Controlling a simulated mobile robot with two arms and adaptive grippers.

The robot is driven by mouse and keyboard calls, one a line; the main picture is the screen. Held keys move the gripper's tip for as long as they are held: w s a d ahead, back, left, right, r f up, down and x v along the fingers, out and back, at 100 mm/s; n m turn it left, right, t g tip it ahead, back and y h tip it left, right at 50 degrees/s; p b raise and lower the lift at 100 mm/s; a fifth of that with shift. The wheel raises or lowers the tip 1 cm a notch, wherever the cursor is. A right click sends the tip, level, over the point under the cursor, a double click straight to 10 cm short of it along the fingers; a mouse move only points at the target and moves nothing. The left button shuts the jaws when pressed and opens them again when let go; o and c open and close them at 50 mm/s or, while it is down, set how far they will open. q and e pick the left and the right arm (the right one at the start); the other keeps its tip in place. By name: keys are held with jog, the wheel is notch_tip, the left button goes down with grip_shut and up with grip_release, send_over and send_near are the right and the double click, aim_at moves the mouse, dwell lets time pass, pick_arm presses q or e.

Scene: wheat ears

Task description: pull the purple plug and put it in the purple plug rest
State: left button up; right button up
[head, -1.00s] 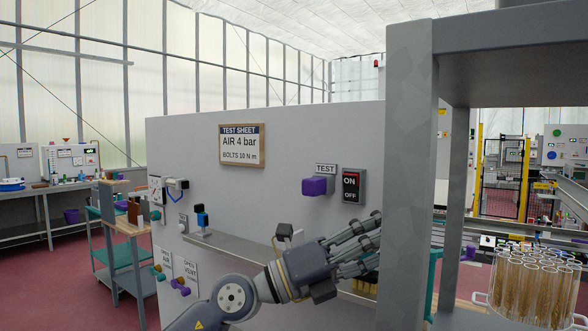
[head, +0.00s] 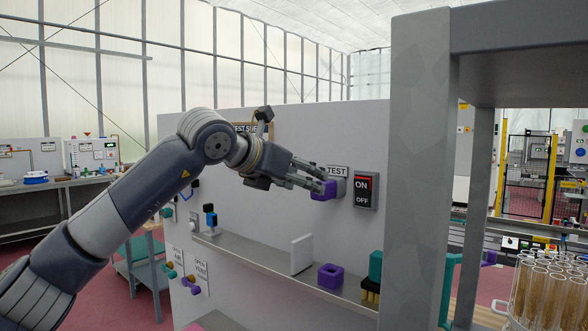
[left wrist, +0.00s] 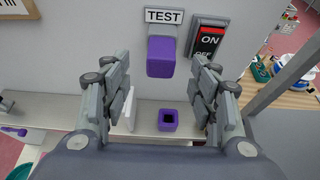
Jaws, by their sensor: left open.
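The purple plug (left wrist: 162,57) sits in a grey socket under the TEST label on the grey panel; it also shows in the head view (head: 324,192), partly behind my fingers. My left gripper (head: 320,180) is open and empty, with its fingertips close to the plug. In the left wrist view its fingers (left wrist: 160,85) stand apart on either side, with the plug between and ahead of them. The purple plug rest (left wrist: 168,121), a square block with a dark hole, stands on the shelf below; it also shows in the head view (head: 330,276). My right gripper is not in view.
An ON/OFF switch (head: 366,190) is just right of the plug. A white upright plate (head: 301,254), a teal block (head: 375,266) and a brush (head: 370,290) are on the shelf (head: 260,262). A grey post (head: 420,150) stands at the right.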

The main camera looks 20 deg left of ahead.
aim_at(321, 182)
pick_arm(q)
jog(key=p+x, duration=0.2)
jog(key=x, duration=0.4)
jog(key=shift+r+p, duration=0.2)
jog(key=shift+p, duration=0.1)
jog(key=shift+x, duration=0.9)
jog(key=shift+s+f, duration=0.1)
jog(key=shift+s, duration=0.05)
jog(key=shift+c, duration=0.2)
grip_shut()
jog(key=shift+s, duration=0.1)
jog(key=shift+s+a+b, duration=0.1)
jog(key=shift+s+b, duration=0.05)
jog(key=shift+b, duration=0.2)
jog(key=shift+s+a, duration=0.15)
jog(key=shift+s, duration=0.2)
